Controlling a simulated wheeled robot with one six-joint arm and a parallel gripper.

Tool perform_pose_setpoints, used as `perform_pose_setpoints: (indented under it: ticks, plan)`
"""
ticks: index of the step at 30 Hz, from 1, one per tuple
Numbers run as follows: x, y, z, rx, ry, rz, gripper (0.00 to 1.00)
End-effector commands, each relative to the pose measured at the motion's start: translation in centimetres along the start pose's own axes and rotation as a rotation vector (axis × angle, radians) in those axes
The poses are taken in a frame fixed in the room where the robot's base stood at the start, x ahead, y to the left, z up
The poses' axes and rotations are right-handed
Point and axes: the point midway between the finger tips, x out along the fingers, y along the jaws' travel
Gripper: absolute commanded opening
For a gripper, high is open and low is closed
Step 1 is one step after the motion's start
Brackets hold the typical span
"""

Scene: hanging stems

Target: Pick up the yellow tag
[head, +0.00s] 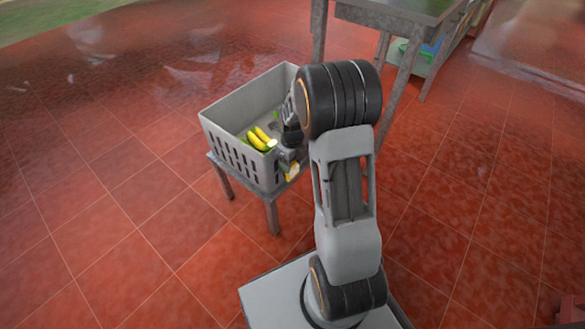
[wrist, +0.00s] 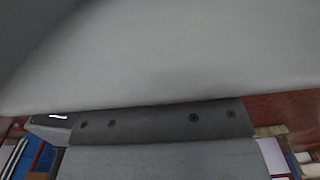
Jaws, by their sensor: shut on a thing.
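In the head view my gripper (head: 288,158) is at the near right corner of a grey crate, pointing down. A small yellow and white piece, which looks like the yellow tag (head: 291,175), shows at its fingertips. The gripper is shut on it, outside the crate wall or at its rim; the exact gap to the crate is hard to tell. My wrist and arm hide part of the crate's right side. The wrist view is filled by close grey surfaces, and the tag cannot be made out there.
The grey crate (head: 228,141) stands on a low grey stand (head: 272,214). Yellow and green produce (head: 260,139) lies inside it. A taller grey table (head: 400,14) stands behind to the right. The red tiled floor (head: 110,215) is open on the left.

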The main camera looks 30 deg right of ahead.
Motion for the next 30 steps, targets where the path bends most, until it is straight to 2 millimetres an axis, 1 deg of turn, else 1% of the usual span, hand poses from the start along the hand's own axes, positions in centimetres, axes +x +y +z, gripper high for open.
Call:
perform_pose_setpoints:
  ticks: [6, 11, 12, 17, 20, 30]
  plan:
    - [-0.3, 0.0, 0.0, 0.000, -0.001, 0.000, 0.42]
    - [-1.7, 0.0, 0.0, 0.000, -0.001, -0.001, 0.42]
    - [-1.9, 0.0, -0.2, 0.001, 0.000, 0.000, 0.42]
    - [-1.8, 0.0, -3.1, 0.003, 0.002, 0.002, 0.42]
    - [-1.8, 0.0, -5.1, 0.004, 0.002, 0.002, 0.42]
    - [-1.8, 0.0, -12.6, 0.006, 0.002, 0.002, 0.42]
